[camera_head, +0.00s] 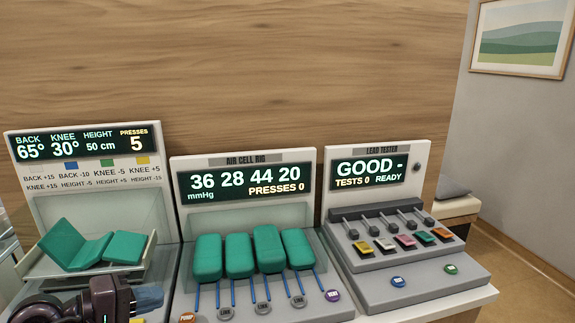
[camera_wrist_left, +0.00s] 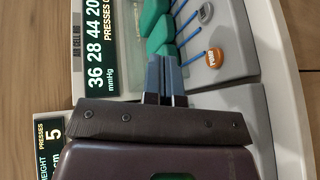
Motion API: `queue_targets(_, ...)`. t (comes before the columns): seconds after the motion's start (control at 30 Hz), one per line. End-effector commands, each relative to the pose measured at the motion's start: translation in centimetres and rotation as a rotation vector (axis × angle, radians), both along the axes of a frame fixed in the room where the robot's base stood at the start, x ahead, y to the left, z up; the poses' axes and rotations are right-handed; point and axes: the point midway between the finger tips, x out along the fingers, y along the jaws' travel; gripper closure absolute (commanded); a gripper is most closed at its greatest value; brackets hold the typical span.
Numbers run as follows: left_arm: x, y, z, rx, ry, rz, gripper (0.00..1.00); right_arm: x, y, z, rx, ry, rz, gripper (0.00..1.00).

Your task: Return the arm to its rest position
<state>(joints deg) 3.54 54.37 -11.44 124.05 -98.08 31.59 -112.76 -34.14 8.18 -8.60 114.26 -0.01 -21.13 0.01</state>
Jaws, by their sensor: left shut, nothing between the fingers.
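My left gripper (camera_head: 150,298) is at the lower left of the head view, in front of the bed panel with the green bed model (camera_head: 85,246). Its blue-grey fingers are shut and hold nothing. In the left wrist view the fingertips (camera_wrist_left: 165,58) are together and point toward the air cell rig (camera_wrist_left: 228,98). I cannot tell if they touch anything. My right gripper is not in view.
The air cell rig (camera_head: 245,160) has green cells and shows 36 28 44 20, PRESSES 0. The lead tester (camera_head: 380,150) reads GOOD -, TESTS 0, READY. The bed display (camera_head: 85,144) reads 65°, 30°, 50 cm, PRESSES 5. A wooden wall (camera_head: 230,70) stands behind.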

Motion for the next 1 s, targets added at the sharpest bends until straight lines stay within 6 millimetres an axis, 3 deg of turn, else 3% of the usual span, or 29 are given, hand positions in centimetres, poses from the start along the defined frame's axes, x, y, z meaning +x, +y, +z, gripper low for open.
queue_targets(0.17,-1.4,-1.3,2.6,-0.663,0.215,0.162,1.0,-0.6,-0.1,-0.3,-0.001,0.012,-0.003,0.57)
queue_targets(0.37,-2.2,1.2,3.8,-1.403,0.475,0.343,1.0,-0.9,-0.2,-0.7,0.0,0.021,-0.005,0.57)
queue_targets(0.57,-3.7,5.7,1.3,-2.149,0.702,0.531,1.0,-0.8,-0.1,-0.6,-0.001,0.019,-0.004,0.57)
queue_targets(0.77,-7.2,9.1,-4.7,-2.902,0.822,0.727,1.0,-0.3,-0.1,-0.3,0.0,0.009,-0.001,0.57)
queue_targets(0.8,-8.2,9.4,-6.1,2.842,-0.765,-0.717,1.0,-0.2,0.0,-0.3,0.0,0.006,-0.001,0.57)
queue_targets(1.0,-14.1,8.9,-12.8,2.233,-0.389,-0.599,1.0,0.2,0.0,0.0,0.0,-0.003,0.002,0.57)
